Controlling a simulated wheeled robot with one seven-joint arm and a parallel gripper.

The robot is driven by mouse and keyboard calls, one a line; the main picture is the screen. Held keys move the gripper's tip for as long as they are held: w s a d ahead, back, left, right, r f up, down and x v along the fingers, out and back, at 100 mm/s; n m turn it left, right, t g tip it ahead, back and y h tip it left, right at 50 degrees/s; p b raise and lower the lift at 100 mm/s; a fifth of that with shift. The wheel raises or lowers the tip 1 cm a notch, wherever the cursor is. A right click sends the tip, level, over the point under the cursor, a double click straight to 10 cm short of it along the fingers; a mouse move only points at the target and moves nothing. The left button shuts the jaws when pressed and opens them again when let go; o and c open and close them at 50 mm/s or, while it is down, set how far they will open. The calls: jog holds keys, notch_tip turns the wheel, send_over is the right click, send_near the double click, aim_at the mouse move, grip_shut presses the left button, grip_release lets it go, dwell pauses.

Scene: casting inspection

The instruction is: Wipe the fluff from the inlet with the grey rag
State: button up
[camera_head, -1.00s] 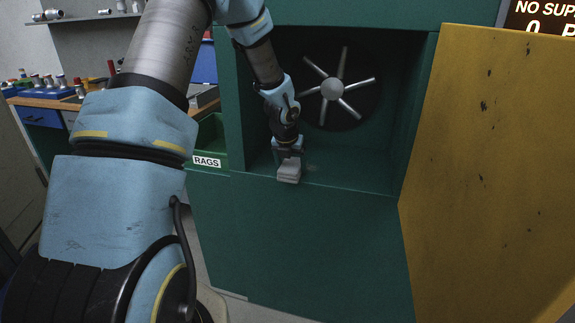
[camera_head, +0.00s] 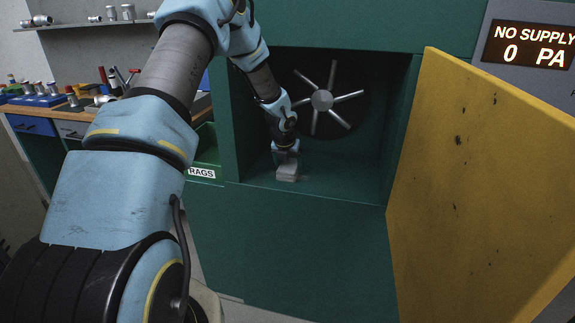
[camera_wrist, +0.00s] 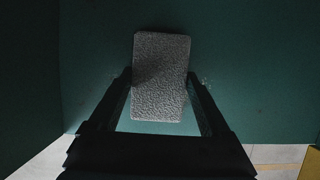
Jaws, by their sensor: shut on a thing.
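The inlet (camera_head: 345,180) is a dark green square recess with a six-spoked fan at its back. My gripper (camera_head: 286,165) reaches down into its left front part, shut on the folded grey rag (camera_head: 287,173). The rag is at the recess floor, just behind the front lip; I cannot tell how firmly it touches. In the wrist view the rag (camera_wrist: 160,90) is a textured grey block between both fingers of my gripper (camera_wrist: 160,78). I cannot make out the fluff clearly; only faint specks show beside the right fingertip, and the rag and fingers hide part of the floor.
A yellow door (camera_head: 480,190) stands open on the right of the inlet. A green bin labelled RAGS (camera_head: 202,173) is at the left side. A display (camera_head: 530,45) reads NO SUPPLY 0 PA. The fan (camera_head: 322,100) is behind my gripper. The right of the recess is free.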

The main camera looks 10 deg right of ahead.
aim_at(296, 172)
jog(key=shift+w+d+r+p, duration=0.15)
jog(key=shift+w+d+p, duration=0.3)
jog(key=shift+w+p, duration=0.5)
jog(key=shift+w+d+p, duration=0.4)
jog(key=shift+w+p, duration=0.15)
jog(key=shift+s+d+f, duration=0.15)
jog(key=shift+s+d, duration=0.25)
jog(key=shift+d, duration=0.3)
jog(key=shift+s+d+f, duration=0.15)
jog(key=shift+s+d, duration=0.25)
jog(key=shift+d, duration=0.25)
jog(key=shift+s+a, duration=0.3)
jog(key=shift+s, duration=0.35)
jog(key=shift+s+a, duration=0.3)
jog(key=shift+s, duration=0.3)
jog(key=shift+s+a+r+b, duration=0.1)
jog(key=shift+s+a+b, duration=0.4)
jog(key=shift+s, duration=0.35)
jog(key=shift+s+a+r+b, duration=0.1)
jog(key=shift+s+a+b, duration=0.3)
jog(key=shift+s, duration=0.45)
jog(key=shift+s+a+f+b, duration=0.1)
jog(key=shift+s+a+b, duration=0.2)
jog(key=shift+s+b, duration=0.15)
jog(key=shift+s+a+f+b, duration=0.1)
jog(key=shift+s+a+b, duration=0.2)
jog(key=shift+s, duration=0.2)
jog(key=shift+s+a, duration=0.3)
jog(key=shift+s, duration=0.2)
